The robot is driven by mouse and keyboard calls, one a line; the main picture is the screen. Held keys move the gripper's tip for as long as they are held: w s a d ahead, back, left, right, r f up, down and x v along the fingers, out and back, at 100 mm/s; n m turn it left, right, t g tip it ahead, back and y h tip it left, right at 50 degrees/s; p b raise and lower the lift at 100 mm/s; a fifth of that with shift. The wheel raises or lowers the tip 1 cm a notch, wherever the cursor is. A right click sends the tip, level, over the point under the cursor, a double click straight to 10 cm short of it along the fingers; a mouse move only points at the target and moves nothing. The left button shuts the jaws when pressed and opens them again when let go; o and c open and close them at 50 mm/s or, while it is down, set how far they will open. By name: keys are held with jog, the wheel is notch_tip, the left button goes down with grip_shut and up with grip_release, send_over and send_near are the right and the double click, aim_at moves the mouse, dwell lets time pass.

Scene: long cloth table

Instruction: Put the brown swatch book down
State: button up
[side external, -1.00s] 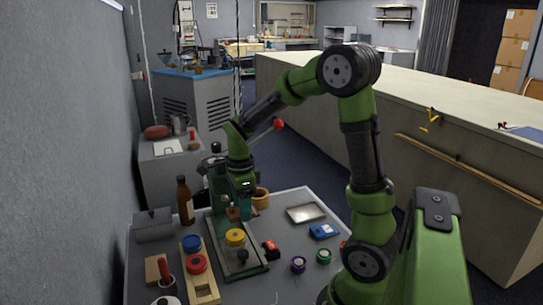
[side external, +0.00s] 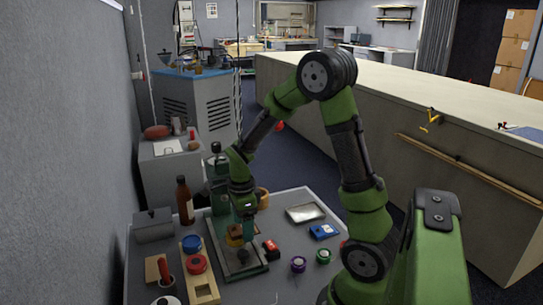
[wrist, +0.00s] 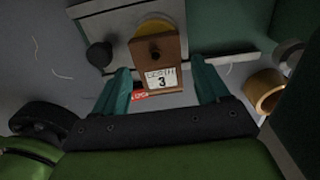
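The brown swatch book (wrist: 171,47) is a small brown block with a dark hole and a white label bearing a "3". In the side view the brown swatch book (side external: 234,231) is partly hidden by my gripper (side external: 243,232). It is over the green-edged machine base, in front of a yellow disc (wrist: 154,22). I cannot tell whether it touches anything below.
A red item (side external: 271,248) lies close to the right. A metal tray (side external: 305,213), a blue item (side external: 323,231) and purple and green rolls are farther right. A brown bottle (side external: 184,200) and a wooden rack with blue and red discs (side external: 196,264) stand left.

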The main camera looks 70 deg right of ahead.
notch_tip(320, 180, up, 12)
jog(key=s+a+r+n+t+y, duration=0.1)
jog(key=s+a+r+n+t, duration=0.2)
jog(key=a+n, duration=0.4)
jog(key=s+a+r+n+t+y, duration=0.1)
jog(key=s+a+r+n+t, duration=0.2)
jog(key=a+n, duration=0.5)
jog(key=s+n+t, duration=0.1)
jog(key=s+n, duration=0.1)
jog(key=n, duration=0.6)
jog(key=shift+s+r, duration=0.15)
jog(key=shift+s, duration=0.2)
